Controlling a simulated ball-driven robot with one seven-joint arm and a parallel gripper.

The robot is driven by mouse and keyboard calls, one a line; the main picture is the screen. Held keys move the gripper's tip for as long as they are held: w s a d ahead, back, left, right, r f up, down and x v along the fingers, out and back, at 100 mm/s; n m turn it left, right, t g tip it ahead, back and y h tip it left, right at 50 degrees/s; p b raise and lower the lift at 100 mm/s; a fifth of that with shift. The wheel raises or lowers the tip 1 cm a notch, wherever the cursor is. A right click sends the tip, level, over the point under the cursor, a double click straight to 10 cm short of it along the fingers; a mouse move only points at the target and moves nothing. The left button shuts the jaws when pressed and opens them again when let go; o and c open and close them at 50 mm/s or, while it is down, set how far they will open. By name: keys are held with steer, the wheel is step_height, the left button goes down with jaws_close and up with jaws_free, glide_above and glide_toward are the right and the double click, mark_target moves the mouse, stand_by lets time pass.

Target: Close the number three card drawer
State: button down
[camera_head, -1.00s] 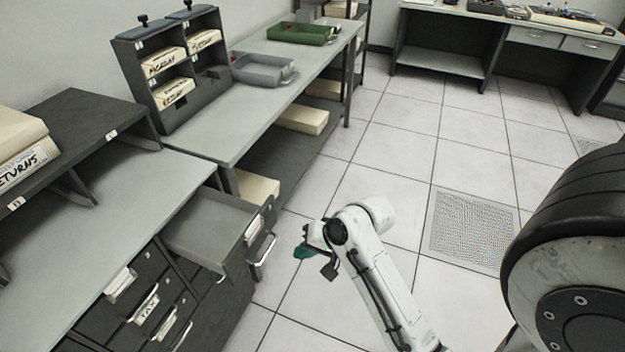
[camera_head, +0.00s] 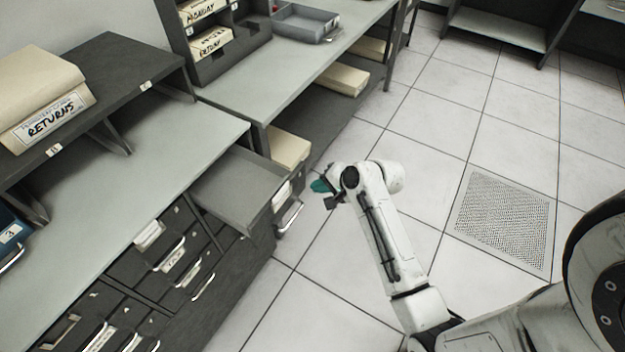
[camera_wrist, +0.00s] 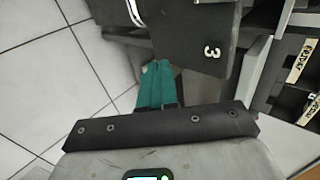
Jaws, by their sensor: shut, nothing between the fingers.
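The open card drawer (camera_head: 240,188) sticks out of the dark cabinet in the head view, its grey inside empty. In the wrist view its dark front (camera_wrist: 195,30) bears a white 3, with part of a metal handle (camera_wrist: 135,12) at the top edge. My gripper (camera_head: 319,186) is just right of the drawer front in the head view, out over the floor. In the wrist view its teal fingers (camera_wrist: 156,72) are together and empty, pointing towards the lower edge of the drawer front as pictured. I cannot tell whether they touch it.
Shut drawers (camera_head: 170,255) with metal handles fill the cabinet below and left. A RETURNS box (camera_head: 45,105) sits on the raised shelf. A grey worktable (camera_head: 290,75) with a tray (camera_head: 305,22) stands beyond. The tiled floor (camera_head: 420,130) right of my gripper is clear.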

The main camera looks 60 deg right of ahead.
steer(key=shift+w+a, duration=0.1)
steer(key=shift+w, duration=1.1)
steer(key=shift+w, duration=0.2)
steer(key=b, duration=0.4)
glide_above(254, 164)
steer(key=shift+s, duration=0.3)
steer(key=shift+w+r, duration=0.15)
steer(key=shift+w, duration=0.15)
steer(key=shift+w+r, duration=0.1)
